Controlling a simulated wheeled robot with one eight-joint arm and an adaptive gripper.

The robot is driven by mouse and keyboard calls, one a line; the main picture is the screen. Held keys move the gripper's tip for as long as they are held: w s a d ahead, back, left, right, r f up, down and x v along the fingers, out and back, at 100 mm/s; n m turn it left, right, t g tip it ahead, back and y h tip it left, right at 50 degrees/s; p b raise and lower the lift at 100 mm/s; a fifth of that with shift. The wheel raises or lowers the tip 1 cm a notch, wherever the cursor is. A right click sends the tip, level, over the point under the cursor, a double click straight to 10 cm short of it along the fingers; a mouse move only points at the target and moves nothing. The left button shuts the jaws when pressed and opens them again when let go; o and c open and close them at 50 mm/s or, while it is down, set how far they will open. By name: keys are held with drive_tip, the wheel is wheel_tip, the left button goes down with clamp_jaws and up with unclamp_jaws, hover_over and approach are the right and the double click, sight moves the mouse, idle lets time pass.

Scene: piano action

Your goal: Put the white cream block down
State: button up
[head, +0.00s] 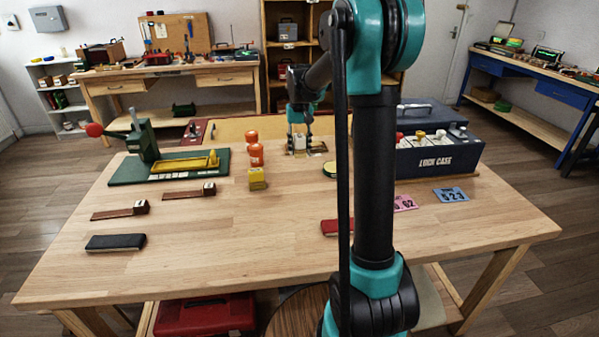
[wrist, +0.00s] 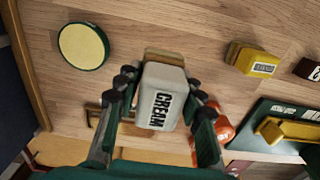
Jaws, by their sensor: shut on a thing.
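The white cream block (wrist: 155,100), lettered CREAM, is between the two fingers of my gripper (wrist: 160,105) in the wrist view. The fingers are shut on its sides. In the head view my gripper (head: 299,140) points down at the far side of the wooden table (head: 240,225), with the block (head: 299,143) low between its fingers. A tan wooden piece (wrist: 165,52) shows past the block's end in the wrist view, partly hidden by it. I cannot tell whether the block touches what is under it.
A round green-rimmed yellow pad (wrist: 83,46) lies beside the gripper. A dark blue case (head: 435,155) stands right.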

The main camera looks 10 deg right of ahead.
sight(299, 178)
wheel_tip(299, 178, down, 10)
drive_tip(key=shift+f, duration=0.1)
idle(0.4)
drive_tip(key=shift+f, duration=0.1)
drive_tip(key=o, duration=1)
wheel_tip(299, 178, up, 12)
drive_tip(key=shift+r, duration=0.15)
drive_tip(key=shift+s, duration=0.1)
